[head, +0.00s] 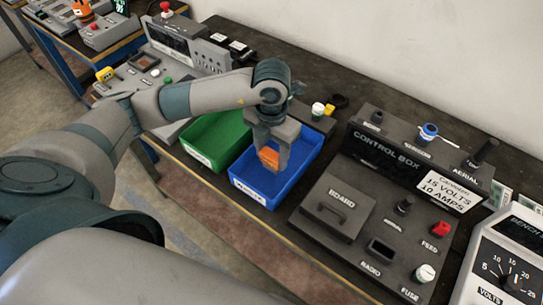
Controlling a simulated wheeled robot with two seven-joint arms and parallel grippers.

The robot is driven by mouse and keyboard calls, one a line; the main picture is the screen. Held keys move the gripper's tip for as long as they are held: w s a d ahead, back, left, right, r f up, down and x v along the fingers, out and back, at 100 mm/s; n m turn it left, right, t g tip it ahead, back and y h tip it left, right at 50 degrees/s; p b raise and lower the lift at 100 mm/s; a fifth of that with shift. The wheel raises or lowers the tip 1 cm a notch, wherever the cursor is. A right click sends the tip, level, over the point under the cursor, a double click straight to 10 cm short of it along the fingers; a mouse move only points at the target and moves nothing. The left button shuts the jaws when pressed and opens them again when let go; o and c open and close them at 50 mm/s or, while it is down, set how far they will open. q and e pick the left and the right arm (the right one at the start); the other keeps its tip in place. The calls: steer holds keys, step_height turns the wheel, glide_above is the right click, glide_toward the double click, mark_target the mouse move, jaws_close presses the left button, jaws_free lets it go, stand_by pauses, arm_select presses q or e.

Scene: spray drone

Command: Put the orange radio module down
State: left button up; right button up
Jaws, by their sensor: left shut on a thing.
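My left gripper (270,158) points down over the blue bin (303,172) and is shut on the orange radio module (268,157). The module shows as a small orange block between the fingers, above or within the bin's opening; its exact height cannot be told. The blue bin has a white label on its front wall, too small to read. My right gripper is not in the head view.
A green bin (197,158) stands left of the blue bin. Right of it is the dark control box (383,150) with a board cover, knobs and sockets. A bench meter (510,258) stands at far right.

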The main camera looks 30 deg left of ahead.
arm_select(q)
steer(key=shift+f+p, duration=0.3)
steer(key=shift+f, duration=0.8)
steer(key=shift+f, duration=0.15)
steer(key=o, duration=1.4)
